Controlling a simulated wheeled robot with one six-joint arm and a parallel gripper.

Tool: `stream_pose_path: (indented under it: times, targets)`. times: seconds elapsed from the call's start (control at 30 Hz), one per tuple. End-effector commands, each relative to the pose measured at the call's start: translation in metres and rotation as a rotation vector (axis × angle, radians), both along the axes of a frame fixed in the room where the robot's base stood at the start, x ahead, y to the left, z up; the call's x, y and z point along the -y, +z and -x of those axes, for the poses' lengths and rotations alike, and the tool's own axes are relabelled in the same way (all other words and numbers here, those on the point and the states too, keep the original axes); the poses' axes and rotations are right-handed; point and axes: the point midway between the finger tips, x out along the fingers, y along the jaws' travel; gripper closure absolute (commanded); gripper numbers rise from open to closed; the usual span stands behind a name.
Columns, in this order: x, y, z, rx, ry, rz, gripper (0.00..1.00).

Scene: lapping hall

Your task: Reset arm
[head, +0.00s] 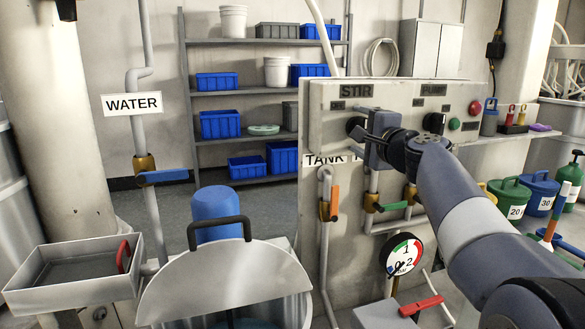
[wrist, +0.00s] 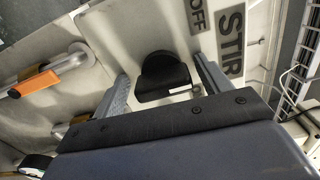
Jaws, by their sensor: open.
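My gripper (head: 366,134) is raised in front of the grey control panel (head: 400,95), close to the black knob (head: 354,126) under the STIR label (head: 356,90). In the wrist view the two fingers of my gripper (wrist: 160,70) stand apart, one on each side of the black STIR knob (wrist: 163,78). Gaps show between the fingers and the knob, and nothing is held. My arm (head: 470,230) reaches in from the lower right.
A second knob (head: 434,123) and a red button (head: 474,108) are on the panel. Below it are pipes with an orange valve handle (head: 335,202) and a green one (head: 393,206), and a gauge (head: 405,254). A lidded pot (head: 225,285) and tray (head: 35,285) stand left.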

Motion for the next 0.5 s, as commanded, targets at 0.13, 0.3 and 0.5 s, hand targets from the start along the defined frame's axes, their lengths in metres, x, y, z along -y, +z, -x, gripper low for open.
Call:
stream_pose_path:
  times: [0.13,0.3,0.5]
  targets:
    - [0.001,0.0073,0.0013,-0.039,-0.002,-0.119,0.27]
    - [0.0012,0.0067,0.0014,-0.083,-0.004,-0.251,0.27]
    - [0.0011,0.0064,0.0013,-0.13,-0.003,-0.395,0.27]
